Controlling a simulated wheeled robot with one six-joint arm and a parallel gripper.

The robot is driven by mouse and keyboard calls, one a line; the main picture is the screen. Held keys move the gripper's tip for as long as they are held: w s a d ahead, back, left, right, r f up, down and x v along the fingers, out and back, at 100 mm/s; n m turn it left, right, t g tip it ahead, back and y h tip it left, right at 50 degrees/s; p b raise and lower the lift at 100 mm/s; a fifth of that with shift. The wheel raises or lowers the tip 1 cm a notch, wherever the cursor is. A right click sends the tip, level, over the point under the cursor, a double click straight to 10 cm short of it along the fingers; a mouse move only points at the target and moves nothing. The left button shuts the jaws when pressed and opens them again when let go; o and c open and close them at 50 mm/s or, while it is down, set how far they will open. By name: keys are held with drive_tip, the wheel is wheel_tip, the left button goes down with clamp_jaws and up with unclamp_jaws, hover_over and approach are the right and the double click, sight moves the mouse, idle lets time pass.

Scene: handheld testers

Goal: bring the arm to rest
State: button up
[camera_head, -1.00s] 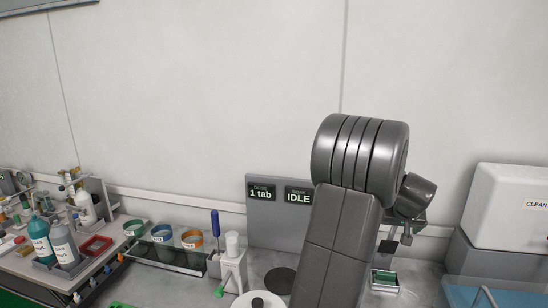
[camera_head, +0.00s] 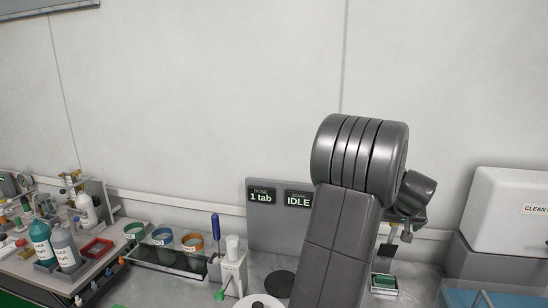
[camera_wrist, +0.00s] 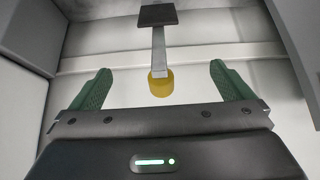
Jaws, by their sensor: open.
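My gripper (camera_wrist: 160,68) is open in the wrist view, its two green fingers wide apart. A metal bar with a yellow end (camera_wrist: 161,86) and a dark square plate (camera_wrist: 157,15) shows beyond and between the fingers. I see no contact between it and the fingers. In the head view my arm is raised and bent in front of the bench. The gripper is mostly hidden behind the arm's thick joint there, with only small parts showing at its right.
A grey panel (camera_head: 262,222) reading "1 tab" and "IDLE" stands left of my arm. A white box (camera_head: 508,215) on a grey base is at right.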

drive_tip(key=shift+s+a+f+b, duration=0.45)
drive_tip(key=shift+s+f+b, duration=1.5)
drive_tip(key=shift+f, duration=0.55)
drive_tip(key=shift+s+a+f+b, duration=0.45)
drive_tip(key=shift+s+f+b, duration=1.5)
drive_tip(key=shift+f, duration=0.5)
drive_tip(key=shift+s+a+f+b, duration=0.45)
drive_tip(key=shift+s+f+b, duration=1.3)
drive_tip(key=shift+f+b, duration=0.6)
drive_tip(key=shift+f, duration=0.1)
